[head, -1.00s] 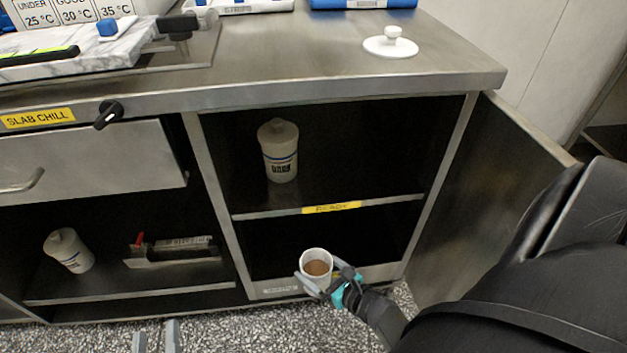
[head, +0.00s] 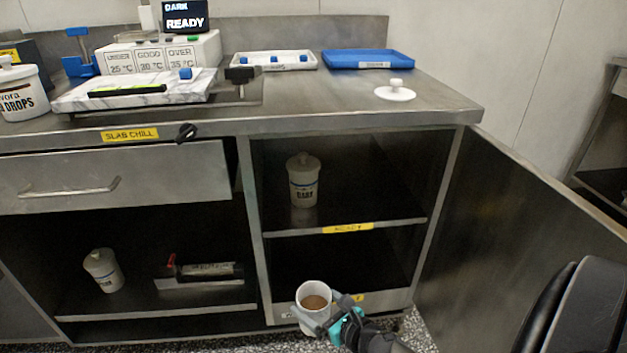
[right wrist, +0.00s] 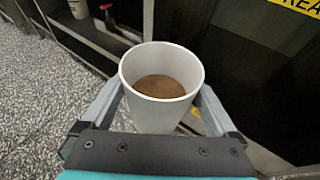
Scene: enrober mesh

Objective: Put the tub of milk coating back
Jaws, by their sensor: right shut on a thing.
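My right gripper (head: 328,318) is shut on an open white tub (head: 303,292) with brown coating inside. The tub is upright, in front of the lower shelf of the open right-hand cupboard. In the right wrist view the tub (right wrist: 160,112) sits between both fingers (right wrist: 160,125), and its lid is off. A white lid with a knob (head: 395,92) lies on the countertop at the right. A lidded tub marked DARK (head: 303,182) stands on the upper shelf, which bears a yellow label (head: 347,228). My left gripper is not in view.
The cupboard door (head: 520,215) stands open to the right. A lidded tub (head: 102,270) and a rack-like item (head: 205,272) are on the left lower shelf. White (head: 274,61) and blue (head: 367,60) trays, a marble slab (head: 135,93) and a DROPS tub (head: 22,95) are on the counter.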

